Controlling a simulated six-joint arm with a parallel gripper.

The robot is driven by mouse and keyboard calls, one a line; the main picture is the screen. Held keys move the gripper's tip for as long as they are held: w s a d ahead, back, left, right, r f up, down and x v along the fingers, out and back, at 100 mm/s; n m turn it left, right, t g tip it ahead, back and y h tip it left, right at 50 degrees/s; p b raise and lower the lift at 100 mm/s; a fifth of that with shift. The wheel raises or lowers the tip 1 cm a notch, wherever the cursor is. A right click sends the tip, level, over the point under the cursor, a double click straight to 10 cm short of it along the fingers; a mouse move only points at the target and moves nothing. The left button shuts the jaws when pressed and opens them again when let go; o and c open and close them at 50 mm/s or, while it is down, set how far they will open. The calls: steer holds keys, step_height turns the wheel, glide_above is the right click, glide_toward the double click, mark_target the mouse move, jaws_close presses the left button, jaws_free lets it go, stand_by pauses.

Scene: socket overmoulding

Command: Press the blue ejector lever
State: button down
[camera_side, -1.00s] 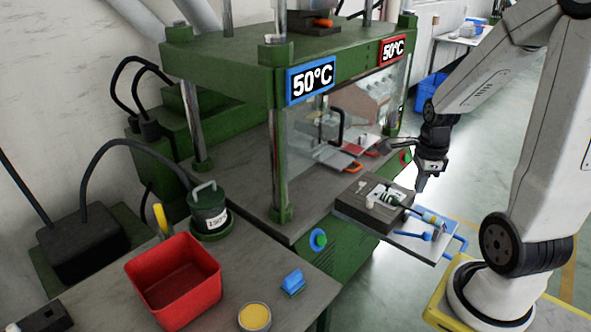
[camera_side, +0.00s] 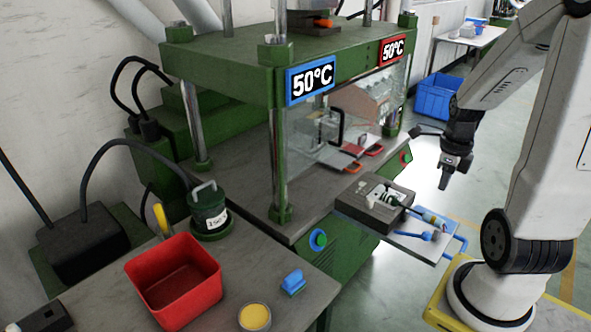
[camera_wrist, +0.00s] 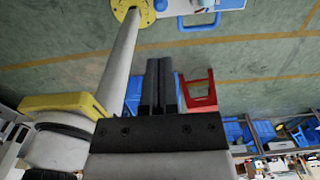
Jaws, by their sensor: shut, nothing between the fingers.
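A small blue lever-like part (camera_side: 428,236) sits on the light plate (camera_side: 408,245) at the front of the press in the side view. I take it to be the ejector lever, but its exact position is too small to tell. The dark mould block (camera_side: 368,208) lies beside it on the left, with a part with yellow and blue on it (camera_side: 430,218) lying near its right side. My gripper (camera_side: 444,185) is shut and empty, up and to the right of the block and apart from the lever. The closed fingers (camera_wrist: 160,85) point over the floor in the wrist view.
A blue handle (camera_side: 458,247) sticks out from the plate's right end. The green press (camera_side: 225,65) stands to the left. A red bin (camera_side: 173,280) and a yellow round tin (camera_side: 254,317) stand on the front bench. Open floor lies behind my gripper.

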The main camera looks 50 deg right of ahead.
mark_target(428, 233)
steer(key=shift+f, duration=0.15)
steer(key=shift+f, duration=6.85)
steer(key=shift+f, duration=0.1)
